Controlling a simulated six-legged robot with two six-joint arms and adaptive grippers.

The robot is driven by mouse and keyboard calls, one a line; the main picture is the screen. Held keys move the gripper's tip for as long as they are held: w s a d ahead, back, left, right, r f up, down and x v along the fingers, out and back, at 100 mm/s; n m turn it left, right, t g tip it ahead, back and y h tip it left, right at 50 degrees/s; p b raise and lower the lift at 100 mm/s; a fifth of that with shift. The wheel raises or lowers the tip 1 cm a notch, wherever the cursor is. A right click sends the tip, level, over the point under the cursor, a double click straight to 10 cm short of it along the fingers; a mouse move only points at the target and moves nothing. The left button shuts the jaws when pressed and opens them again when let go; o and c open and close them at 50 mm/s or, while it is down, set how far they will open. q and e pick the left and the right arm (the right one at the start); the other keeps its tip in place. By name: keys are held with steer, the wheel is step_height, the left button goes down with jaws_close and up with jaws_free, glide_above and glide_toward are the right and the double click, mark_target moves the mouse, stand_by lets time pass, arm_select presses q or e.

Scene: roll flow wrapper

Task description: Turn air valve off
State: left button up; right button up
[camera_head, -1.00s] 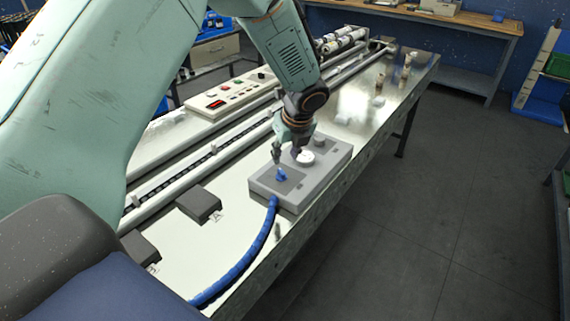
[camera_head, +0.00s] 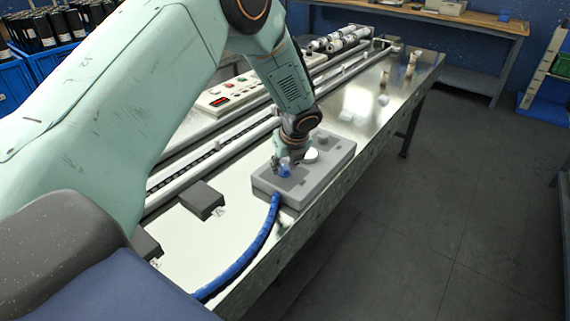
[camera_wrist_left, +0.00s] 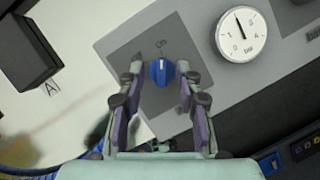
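The air valve is a blue knob (camera_wrist_left: 160,73) on a dark grey square of a light grey box, and its white pointer mark points up toward the printed label in the left wrist view. In the head view the knob (camera_head: 285,170) is partly covered by my left gripper (camera_head: 284,163). In the left wrist view my left gripper (camera_wrist_left: 160,68) is open, with one fingertip on each side of the knob. Small gaps seem to show between the fingertips and the knob. My right gripper is not in view.
A round white pressure gauge (camera_wrist_left: 241,34) sits on the box (camera_head: 318,178) right of the knob. A blue hose (camera_head: 250,255) runs from the box. A control panel (camera_head: 232,94) with buttons and a long rail lie behind. A small dark block (camera_head: 202,199) stands left.

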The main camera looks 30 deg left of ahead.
arm_select(q)
steer(key=shift+c, duration=1.4)
steer(key=shift+w, duration=0.15)
jaws_close()
